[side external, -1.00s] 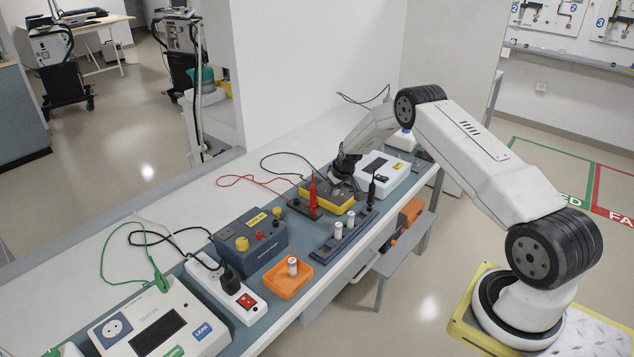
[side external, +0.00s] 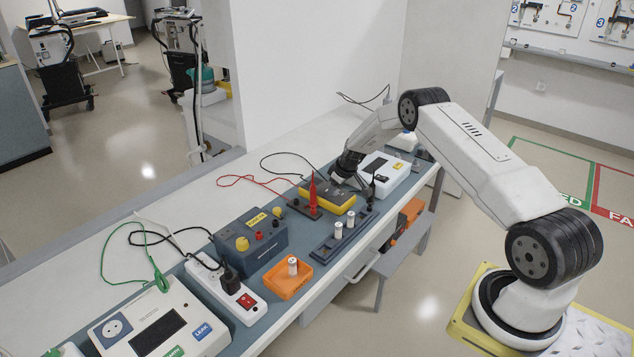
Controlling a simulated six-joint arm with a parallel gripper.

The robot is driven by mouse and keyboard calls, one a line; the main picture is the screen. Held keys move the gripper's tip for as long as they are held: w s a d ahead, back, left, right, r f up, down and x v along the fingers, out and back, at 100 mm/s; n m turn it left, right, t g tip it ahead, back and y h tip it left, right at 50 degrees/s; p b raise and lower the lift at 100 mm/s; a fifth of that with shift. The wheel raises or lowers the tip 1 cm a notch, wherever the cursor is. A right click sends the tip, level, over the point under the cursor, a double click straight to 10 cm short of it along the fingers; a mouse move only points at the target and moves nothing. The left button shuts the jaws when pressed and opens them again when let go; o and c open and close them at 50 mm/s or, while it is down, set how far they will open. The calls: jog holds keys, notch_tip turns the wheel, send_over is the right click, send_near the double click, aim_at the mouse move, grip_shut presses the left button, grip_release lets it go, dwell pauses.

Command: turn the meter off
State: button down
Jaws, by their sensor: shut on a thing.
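The meter (side external: 326,197) is a yellow and dark handheld unit lying on the bench, right of the red probe (side external: 313,193). My gripper (side external: 350,180) points down at the far right end of the meter. It is shut on what looks like the meter's dial, which the fingers and wrist hide. The meter's display and the dial's setting cannot be read from here. The black probe (side external: 373,190) stands close to the right of my gripper, partly covered by it.
A white box with a dark display (side external: 390,172) stands just right of my gripper. A dark rack with white cylinders (side external: 338,231) lies in front of the meter. The dark blue box (side external: 252,240), orange tray (side external: 288,280) and power strip (side external: 225,292) are to the left.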

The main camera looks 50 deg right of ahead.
dwell(0.3)
jog(key=shift+c, duration=1.3)
grip_release()
jog(key=shift+r, duration=0.1)
jog(key=v, duration=0.7)
jog(key=shift+r, duration=0.3)
jog(key=shift+s, duration=0.15)
